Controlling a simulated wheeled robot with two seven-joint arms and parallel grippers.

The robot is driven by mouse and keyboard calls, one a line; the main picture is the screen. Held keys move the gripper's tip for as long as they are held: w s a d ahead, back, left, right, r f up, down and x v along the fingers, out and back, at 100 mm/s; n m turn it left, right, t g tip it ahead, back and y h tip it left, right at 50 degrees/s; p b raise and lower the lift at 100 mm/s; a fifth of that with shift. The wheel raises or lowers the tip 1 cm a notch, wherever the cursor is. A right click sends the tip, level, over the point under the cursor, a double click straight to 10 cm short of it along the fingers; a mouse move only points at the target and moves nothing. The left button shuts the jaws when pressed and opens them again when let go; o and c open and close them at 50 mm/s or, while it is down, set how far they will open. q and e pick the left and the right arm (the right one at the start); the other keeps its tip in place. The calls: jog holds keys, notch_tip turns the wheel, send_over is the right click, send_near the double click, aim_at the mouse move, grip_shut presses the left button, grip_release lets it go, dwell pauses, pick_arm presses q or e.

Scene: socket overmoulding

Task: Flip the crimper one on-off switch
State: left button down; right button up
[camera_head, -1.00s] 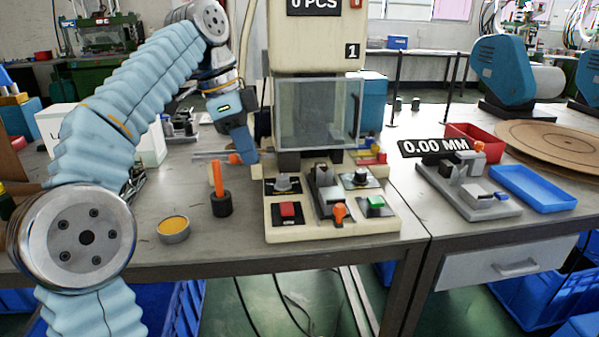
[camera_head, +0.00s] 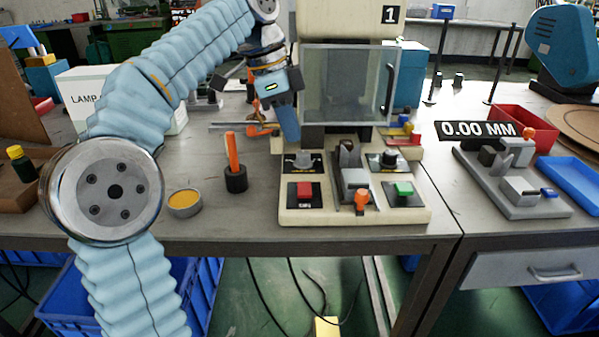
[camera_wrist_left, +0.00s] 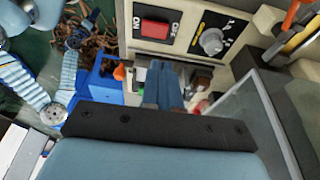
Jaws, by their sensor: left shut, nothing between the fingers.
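Crimper one (camera_head: 345,18) is the cream machine marked 1, with a clear guard over its working area. Its front panel (camera_head: 355,217) carries a red switch (camera_head: 305,191) on a black plate at the left, with a knob (camera_head: 303,161) behind it. In the left wrist view the red switch (camera_wrist_left: 155,29) sits in its labelled plate beside the knob (camera_wrist_left: 212,40). My left gripper (camera_head: 290,130) is shut and empty, pointing down just behind the knob at the panel's left side, apart from the switch. The blue fingers (camera_wrist_left: 165,85) show together in the wrist view. My right gripper is not in view.
An orange-handled tool in a black holder (camera_head: 236,180) and a round tin (camera_head: 184,203) stand left of the panel. A green button (camera_head: 404,189) and an orange-tipped lever (camera_head: 362,199) are on the panel's right. A gauge (camera_head: 510,180) stands further right.

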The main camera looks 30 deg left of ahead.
pick_arm(q)
jog(key=b, duration=0.2)
send_near(304, 184)
jog(key=x, duration=0.5)
jog(key=shift+w+d, duration=0.1)
jog(key=shift+d, duration=0.15)
jog(key=shift+f, duration=0.75)
